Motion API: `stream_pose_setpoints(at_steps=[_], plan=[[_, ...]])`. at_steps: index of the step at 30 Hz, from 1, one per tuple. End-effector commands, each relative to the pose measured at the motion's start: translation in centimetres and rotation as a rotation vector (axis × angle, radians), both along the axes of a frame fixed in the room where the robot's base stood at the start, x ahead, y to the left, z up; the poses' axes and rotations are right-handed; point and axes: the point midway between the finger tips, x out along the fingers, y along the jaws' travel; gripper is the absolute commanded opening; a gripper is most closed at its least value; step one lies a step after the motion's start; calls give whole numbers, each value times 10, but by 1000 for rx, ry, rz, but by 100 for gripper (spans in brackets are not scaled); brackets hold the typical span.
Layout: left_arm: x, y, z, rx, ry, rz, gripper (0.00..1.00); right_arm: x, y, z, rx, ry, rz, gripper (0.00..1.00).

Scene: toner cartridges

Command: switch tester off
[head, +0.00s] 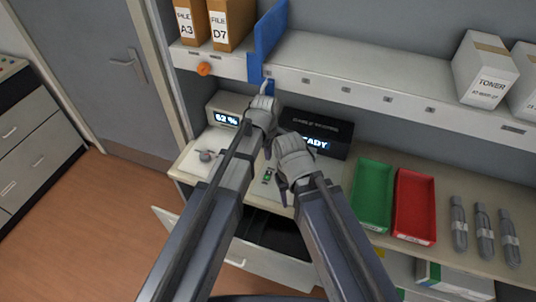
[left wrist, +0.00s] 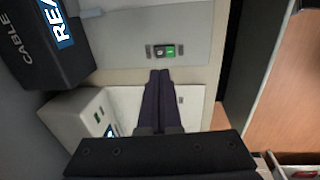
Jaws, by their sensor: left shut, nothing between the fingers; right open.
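The tester is a black box (head: 316,132) labelled CABLE with a lit display ending in "ADY"; in the left wrist view the box (left wrist: 35,45) is at the upper left. A small rocker switch with a green half (head: 268,176) sits on the pale panel before it; it also shows in the left wrist view (left wrist: 165,51). My left gripper (head: 267,150) is shut and empty; in the left wrist view its fingertips (left wrist: 160,73) point at the switch, just short of it in the picture. Contact cannot be told. My right gripper (head: 281,184) is open beside the switch, fingers partly hidden.
A white box reading 62 % (head: 228,112) stands left of the tester. A blue divider (head: 268,40) and shelf (head: 350,62) are above. An open drawer (head: 240,250) is below.

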Motion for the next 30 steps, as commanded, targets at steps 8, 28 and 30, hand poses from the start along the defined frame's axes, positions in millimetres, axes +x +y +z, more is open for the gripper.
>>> stream_pose_setpoints(at_steps=[8, 28, 30], plan=[[5, -2, -49, 0, 0, 0, 0, 0, 0, -48, -1, 0, 2, 50], [12, -4, -104, 0, 0, 0, 0, 0, 0, -104, -1, 0, 0, 50], [12, -4, -104, 0, 0, 0, 0, 0, 0, -104, -1, 0, 0, 50]])
